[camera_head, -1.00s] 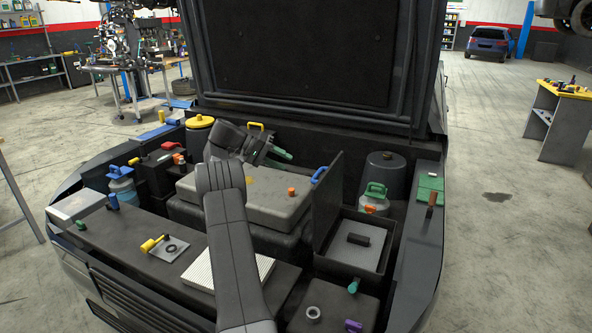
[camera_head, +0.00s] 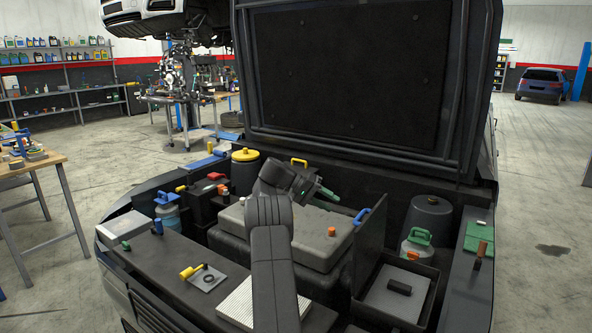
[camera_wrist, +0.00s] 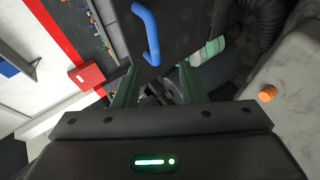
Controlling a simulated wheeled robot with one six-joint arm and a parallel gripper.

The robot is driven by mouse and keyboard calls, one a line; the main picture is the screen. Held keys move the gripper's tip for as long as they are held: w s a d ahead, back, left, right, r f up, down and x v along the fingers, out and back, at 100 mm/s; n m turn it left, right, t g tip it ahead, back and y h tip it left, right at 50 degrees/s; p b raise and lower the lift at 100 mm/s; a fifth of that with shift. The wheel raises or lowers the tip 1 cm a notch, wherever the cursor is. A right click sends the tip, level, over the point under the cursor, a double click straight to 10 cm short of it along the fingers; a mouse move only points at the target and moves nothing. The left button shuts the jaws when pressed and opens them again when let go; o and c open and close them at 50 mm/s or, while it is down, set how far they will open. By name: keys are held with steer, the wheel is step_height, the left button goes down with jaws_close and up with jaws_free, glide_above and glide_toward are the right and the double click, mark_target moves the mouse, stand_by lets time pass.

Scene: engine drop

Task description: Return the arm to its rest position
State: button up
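My gripper (camera_head: 322,192) is above the back of the grey engine cover (camera_head: 288,235) in the engine bay, pointing right. Its green fingers stand apart in the wrist view (camera_wrist: 158,82), with nothing held between them. The fingers are open near the raised lid with the blue handle (camera_wrist: 148,35), but I cannot tell the exact gap. My arm is bent and reaches forward over the front of the bay.
The raised hood (camera_head: 350,80) stands behind the gripper. An open black case (camera_head: 365,255) and a reservoir with a green cap (camera_head: 418,237) are at right. A yellow-capped canister (camera_head: 245,155) is at left. A workbench (camera_head: 35,165) stands farther left.

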steer(key=p+x, duration=0.1)
steer(key=x, duration=0.9)
steer(key=shift+r, duration=0.1)
